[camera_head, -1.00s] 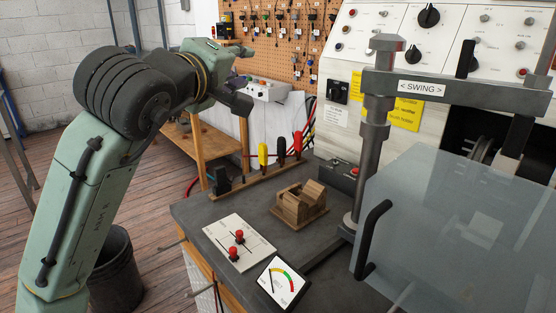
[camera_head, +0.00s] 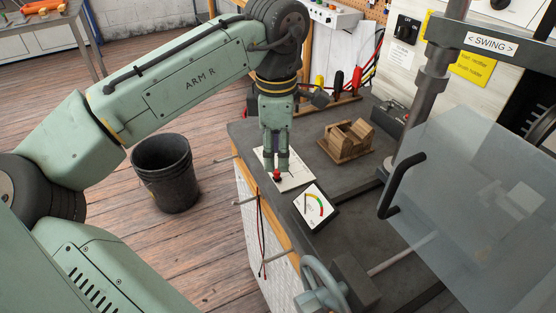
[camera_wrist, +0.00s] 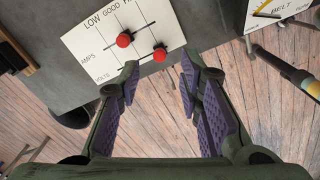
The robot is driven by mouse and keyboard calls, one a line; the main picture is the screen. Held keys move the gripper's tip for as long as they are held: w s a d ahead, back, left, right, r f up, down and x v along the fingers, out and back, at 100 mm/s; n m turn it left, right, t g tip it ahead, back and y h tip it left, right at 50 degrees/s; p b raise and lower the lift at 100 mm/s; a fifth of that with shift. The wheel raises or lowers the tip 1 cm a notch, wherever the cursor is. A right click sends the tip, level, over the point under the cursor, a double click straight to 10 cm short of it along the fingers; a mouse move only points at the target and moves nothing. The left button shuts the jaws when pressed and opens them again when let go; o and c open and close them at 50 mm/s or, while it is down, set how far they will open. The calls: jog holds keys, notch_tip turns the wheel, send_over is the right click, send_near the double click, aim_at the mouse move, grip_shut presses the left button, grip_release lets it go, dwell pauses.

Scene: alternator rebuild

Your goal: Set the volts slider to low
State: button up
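The slider panel (camera_head: 298,180) lies on the bench. In the wrist view it is a white plate (camera_wrist: 85,40) marked LOW, GOOD and a partly cut-off third word, with AMPS and VOLTS rows. The volts slider's red knob (camera_wrist: 160,55) is right of the amps slider's red knob (camera_wrist: 124,40), away from the LOW end. My gripper (camera_wrist: 160,70) is open, its purple-padded fingers either side of the volts knob's line; contact is not visible. In the head view my gripper (camera_head: 277,168) points down over the panel, with one red knob (camera_head: 277,176) at its tips.
A gauge with a coloured scale (camera_head: 314,206) sits beside the panel. A wooden block fixture (camera_head: 346,139) stands behind it on the dark bench. A clear guard with a black handle (camera_head: 400,185) is at the right. A black bucket (camera_head: 166,172) stands on the floor.

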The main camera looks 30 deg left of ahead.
aim_at(277, 170)
jog(key=shift+w+f, duration=0.1)
jog(key=shift+f, duration=1.85)
jog(key=shift+c, duration=0.4)
grip_shut()
